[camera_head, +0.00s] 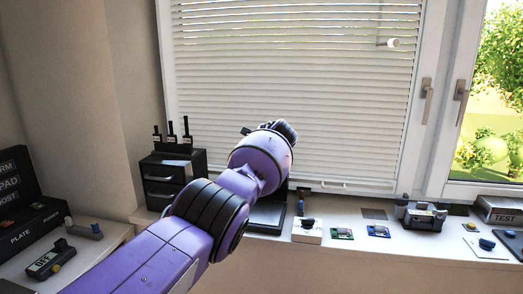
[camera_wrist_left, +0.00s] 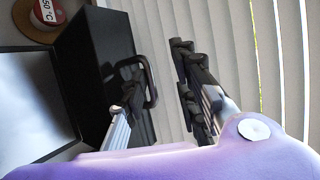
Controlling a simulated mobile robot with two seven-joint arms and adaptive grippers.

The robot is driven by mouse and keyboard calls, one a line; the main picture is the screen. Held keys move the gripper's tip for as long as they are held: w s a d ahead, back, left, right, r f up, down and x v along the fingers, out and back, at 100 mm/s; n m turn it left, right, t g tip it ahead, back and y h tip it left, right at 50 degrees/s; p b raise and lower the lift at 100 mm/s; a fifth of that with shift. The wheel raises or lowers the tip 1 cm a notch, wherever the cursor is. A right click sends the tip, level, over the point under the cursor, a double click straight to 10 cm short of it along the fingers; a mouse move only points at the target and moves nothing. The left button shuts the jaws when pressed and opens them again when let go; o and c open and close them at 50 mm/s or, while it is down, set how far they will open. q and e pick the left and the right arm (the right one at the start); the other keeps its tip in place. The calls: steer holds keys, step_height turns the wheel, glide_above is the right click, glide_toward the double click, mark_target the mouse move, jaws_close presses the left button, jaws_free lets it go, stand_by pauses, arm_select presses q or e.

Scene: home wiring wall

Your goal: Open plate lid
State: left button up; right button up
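In the left wrist view, a black box-like lid (camera_wrist_left: 88,62) stands tilted across the left half, with a dark loop handle (camera_wrist_left: 152,82) on its right side. My left gripper (camera_wrist_left: 160,75) is open, one finger over the handle and the other to its right with a gap. The outer bar of the handle shows between the fingers; I cannot tell if they touch it. In the head view my purple left arm reaches to the sill, and its wrist hides most of the gripper and the lid. A dark base (camera_head: 266,218) shows below the wrist. My right gripper is not in view.
A black drawer unit (camera_head: 168,178) stands left of the wrist. Small modules (camera_head: 342,233) and a grey device (camera_head: 421,215) lie along the sill to the right. White blinds (camera_head: 330,90) hang close behind. A black labelled panel (camera_head: 30,215) is at far left.

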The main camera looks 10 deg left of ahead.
arm_select(q)
steer(key=shift+r, duration=0.2)
steer(key=shift+f, duration=0.4)
steer(key=shift+s+d, duration=0.1)
steer(key=v, duration=1.2)
stand_by(0.4)
